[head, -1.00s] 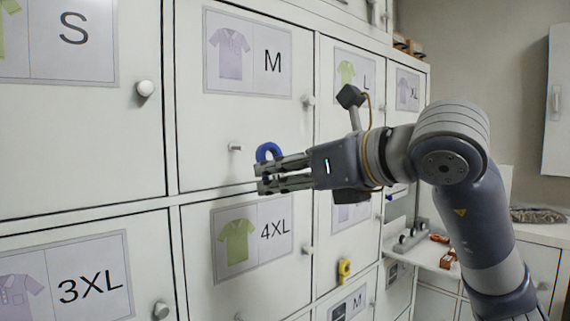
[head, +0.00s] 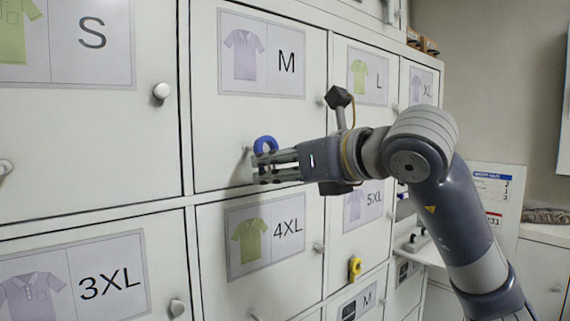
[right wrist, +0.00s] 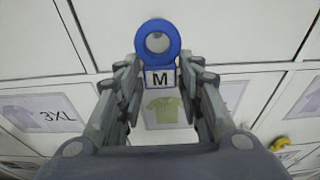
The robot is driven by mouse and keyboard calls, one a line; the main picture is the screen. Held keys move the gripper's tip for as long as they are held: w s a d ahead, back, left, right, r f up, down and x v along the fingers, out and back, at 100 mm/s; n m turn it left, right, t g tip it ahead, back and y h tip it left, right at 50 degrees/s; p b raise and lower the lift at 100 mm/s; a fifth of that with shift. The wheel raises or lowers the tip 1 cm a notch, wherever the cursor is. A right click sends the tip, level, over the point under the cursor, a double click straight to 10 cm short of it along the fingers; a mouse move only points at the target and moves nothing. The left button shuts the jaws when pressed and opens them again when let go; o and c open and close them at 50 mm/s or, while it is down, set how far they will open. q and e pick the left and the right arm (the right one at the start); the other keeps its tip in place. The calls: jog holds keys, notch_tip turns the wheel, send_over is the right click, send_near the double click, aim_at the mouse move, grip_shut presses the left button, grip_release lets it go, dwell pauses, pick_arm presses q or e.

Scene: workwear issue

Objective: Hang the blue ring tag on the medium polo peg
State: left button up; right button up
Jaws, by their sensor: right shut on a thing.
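The blue ring tag (head: 264,146) is in my right gripper (head: 262,168), its ring standing above the fingers. In the right wrist view the ring (right wrist: 158,24) is upright between the fingertips (right wrist: 158,75), with an "M" label below it. The medium polo door (head: 215,125) has a purple polo and "M" picture. Its peg (head: 246,149) shows faintly just left of the ring in the head view. A pale round end shows through the ring's hole in the right wrist view. I cannot tell whether the ring is around the peg. My left gripper is out of view.
White locker doors surround the medium one: S (head: 90,120), 4XL (head: 262,285) and 3XL. Round knobs (head: 161,91) stick out from them. A yellow tag (head: 355,268) hangs lower right. A shelf (head: 428,254) juts out at the right, behind my right arm.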

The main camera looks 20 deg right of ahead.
jog(key=shift+r+p+x, duration=0.15)
jog(key=shift+p+x, duration=0.2)
jog(key=shift+x, duration=0.4)
jog(key=shift+r+p+x, duration=0.15)
jog(key=shift+p+x, duration=0.15)
jog(key=shift+x, duration=0.5)
jog(key=shift+w+a+f+b, duration=0.3)
jog(key=shift+w+b, duration=0.15)
jog(key=shift+w, duration=0.2)
jog(key=o, duration=0.8)
jog(key=shift+o, duration=0.2)
